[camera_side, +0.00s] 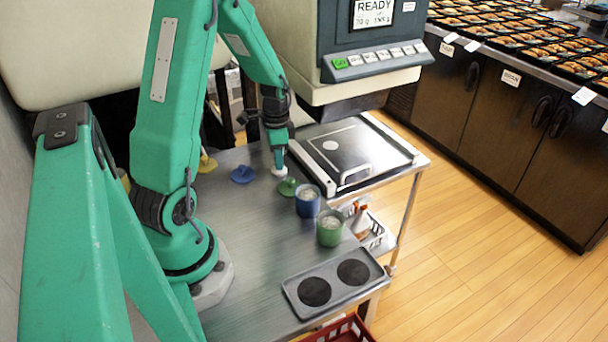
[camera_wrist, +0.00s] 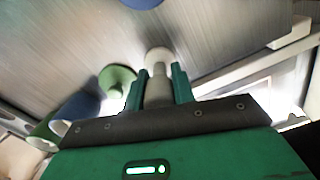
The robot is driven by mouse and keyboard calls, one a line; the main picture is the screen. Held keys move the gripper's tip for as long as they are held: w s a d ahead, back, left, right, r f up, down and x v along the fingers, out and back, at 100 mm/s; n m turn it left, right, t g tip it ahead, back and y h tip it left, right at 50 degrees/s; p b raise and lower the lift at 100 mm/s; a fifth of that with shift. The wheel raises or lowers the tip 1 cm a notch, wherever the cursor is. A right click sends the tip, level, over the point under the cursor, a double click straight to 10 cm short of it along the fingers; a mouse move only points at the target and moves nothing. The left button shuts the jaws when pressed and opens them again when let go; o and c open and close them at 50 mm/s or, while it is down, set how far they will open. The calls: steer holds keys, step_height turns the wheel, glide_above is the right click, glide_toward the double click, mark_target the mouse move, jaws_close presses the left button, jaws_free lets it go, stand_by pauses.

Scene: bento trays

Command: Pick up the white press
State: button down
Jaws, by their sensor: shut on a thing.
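The white press (camera_side: 279,172) is at the end of my arm in the side view, beside the green press and near the machine's front plate. In the wrist view the white press (camera_wrist: 158,55) shows its pale round disc, with its stem between the two green fingers. My gripper (camera_wrist: 160,80) is shut on that stem; it also shows in the side view (camera_side: 279,157). I cannot tell whether the press touches the metal table or hangs just above it.
A green press (camera_side: 288,187), a blue press (camera_side: 242,174) and a yellow press (camera_side: 207,164) stand close by. A blue cup (camera_side: 307,201) and a green cup (camera_side: 329,229) hold pale contents. A grey tray (camera_side: 297,306) has two round recesses. A machine (camera_side: 372,62) overhangs the plate.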

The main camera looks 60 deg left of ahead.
steer(key=shift+r, duration=0.1)
steer(key=shift+r, duration=0.6)
steer(key=r, duration=0.3)
steer(key=shift+w+d+r, duration=0.1)
steer(key=shift+d, duration=0.15)
steer(key=d+r, duration=0.6)
steer(key=d, duration=0.5)
steer(key=shift+w+r, duration=0.25)
steer(key=shift+w, duration=0.2)
steer(key=shift+d, duration=0.1)
steer(key=c, duration=1.7)
jaws_free()
steer(key=shift+c, duration=0.2)
steer(key=c, duration=0.3)
steer(key=d+r+m, duration=0.1)
steer(key=d+m, duration=0.2)
steer(key=d, duration=0.4)
steer(key=s+d+r+m, duration=0.1)
steer(key=d+m, duration=0.2)
steer(key=d, duration=0.4)
steer(key=shift+d+r, duration=0.3)
steer(key=shift+d, duration=0.1)
